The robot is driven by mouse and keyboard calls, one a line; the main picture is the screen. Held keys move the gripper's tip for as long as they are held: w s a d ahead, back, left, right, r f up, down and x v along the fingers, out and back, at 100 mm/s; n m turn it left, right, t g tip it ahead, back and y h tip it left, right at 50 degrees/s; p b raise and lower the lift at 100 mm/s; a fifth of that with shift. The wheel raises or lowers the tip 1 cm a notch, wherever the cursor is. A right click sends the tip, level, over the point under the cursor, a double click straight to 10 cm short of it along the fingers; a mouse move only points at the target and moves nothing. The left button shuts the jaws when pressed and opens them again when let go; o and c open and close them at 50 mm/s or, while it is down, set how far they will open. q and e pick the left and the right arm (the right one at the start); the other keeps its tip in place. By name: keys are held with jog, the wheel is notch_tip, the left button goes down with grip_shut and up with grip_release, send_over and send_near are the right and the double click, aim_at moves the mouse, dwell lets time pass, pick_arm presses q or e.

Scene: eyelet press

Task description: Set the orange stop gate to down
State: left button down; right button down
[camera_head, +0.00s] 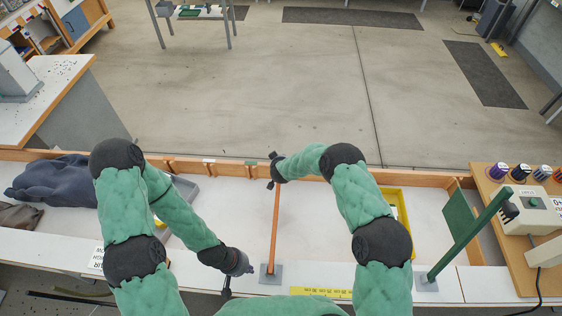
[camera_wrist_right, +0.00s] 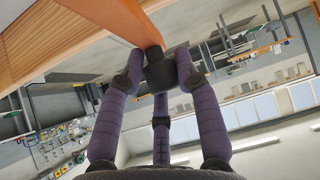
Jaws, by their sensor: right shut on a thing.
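The orange stop gate shows as a long orange bar (camera_head: 275,228) rising from a grey base plate (camera_head: 270,274) on the bench. Its upper end is at my right gripper (camera_head: 272,171). In the right wrist view, the orange bar (camera_wrist_right: 128,20) runs down to a black block (camera_wrist_right: 162,72), and my right gripper's purple fingers are closed around that block. My left gripper (camera_head: 238,276) is low over the bench's near side, left of the base plate, with its fingers apart and empty.
A green gate (camera_head: 459,236) on a grey base stands at the right. A yellow tray (camera_head: 406,214) lies behind my right arm. Dark cloth (camera_head: 55,182) lies at the left. A wooden board with spools and a press (camera_head: 530,208) fills the right end.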

jog(key=shift+w+a, duration=0.15)
jog(key=shift+w, duration=0.05)
dwell(0.3)
jog(key=c, duration=1.3)
grip_release()
jog(key=o, duration=0.3)
jog(key=shift+w+a+f, duration=0.1)
jog(key=shift+f, duration=0.1)
jog(key=shift+w+a+f, duration=0.1)
jog(key=shift+w+f, duration=0.05)
jog(key=shift+f, duration=0.15)
jog(key=shift+s+r, duration=0.1)
jog(key=shift+s, duration=0.1)
jog(key=v, duration=1.2)
jog(key=shift+d, duration=0.25)
